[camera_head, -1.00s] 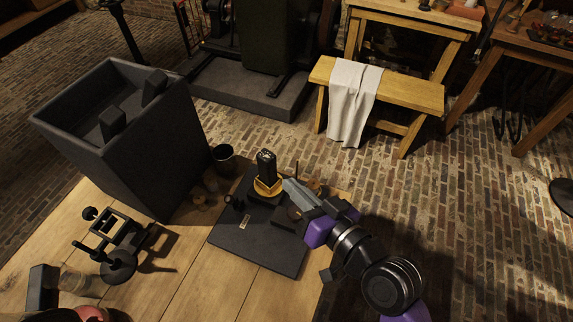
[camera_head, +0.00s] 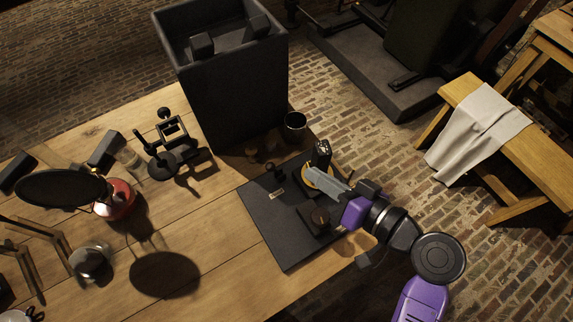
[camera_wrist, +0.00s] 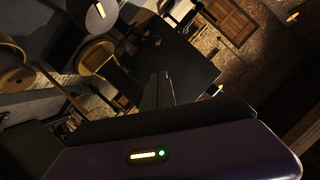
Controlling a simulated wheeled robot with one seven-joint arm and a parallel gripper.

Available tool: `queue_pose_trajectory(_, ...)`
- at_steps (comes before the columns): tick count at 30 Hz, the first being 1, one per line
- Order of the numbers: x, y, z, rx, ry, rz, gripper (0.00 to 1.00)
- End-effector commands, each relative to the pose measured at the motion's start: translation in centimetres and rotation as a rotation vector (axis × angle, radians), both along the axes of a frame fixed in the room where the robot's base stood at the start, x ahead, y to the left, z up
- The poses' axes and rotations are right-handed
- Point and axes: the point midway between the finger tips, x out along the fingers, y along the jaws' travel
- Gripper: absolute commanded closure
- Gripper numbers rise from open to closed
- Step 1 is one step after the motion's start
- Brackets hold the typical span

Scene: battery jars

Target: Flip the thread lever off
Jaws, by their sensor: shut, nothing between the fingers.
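A flat black base plate (camera_head: 272,232) lies on the wooden table near its right edge. On it stands a dark upright part (camera_head: 321,154) with a yellow collar (camera_head: 318,180) around its foot, and a low dark block (camera_head: 313,217) in front. I cannot make out for certain which part is the thread lever. My gripper (camera_head: 310,173) comes in from the right above the plate, its fingers shut and empty. The tips are close to the yellow collar; I cannot tell whether they touch. The wrist view shows the closed fingers (camera_wrist: 158,82) with dark surfaces beyond.
A tall dark open bin (camera_head: 228,100) stands behind the plate, with a dark cup (camera_head: 294,127) beside it. A small black frame stand (camera_head: 172,145), a red round object (camera_head: 115,200) and a glass-like jar (camera_head: 90,260) are to the left. The table front is mostly clear.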

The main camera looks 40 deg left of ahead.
Motion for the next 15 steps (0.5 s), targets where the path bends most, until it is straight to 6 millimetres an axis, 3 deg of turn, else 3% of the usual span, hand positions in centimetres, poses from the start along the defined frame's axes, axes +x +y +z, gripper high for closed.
queue_pose_trajectory(9,0.9,6.0,-1.7,0.000,0.001,0.003,1.00)
queue_pose_trajectory(15,-0.2,7.4,-3.9,-0.001,0.002,0.001,1.00)
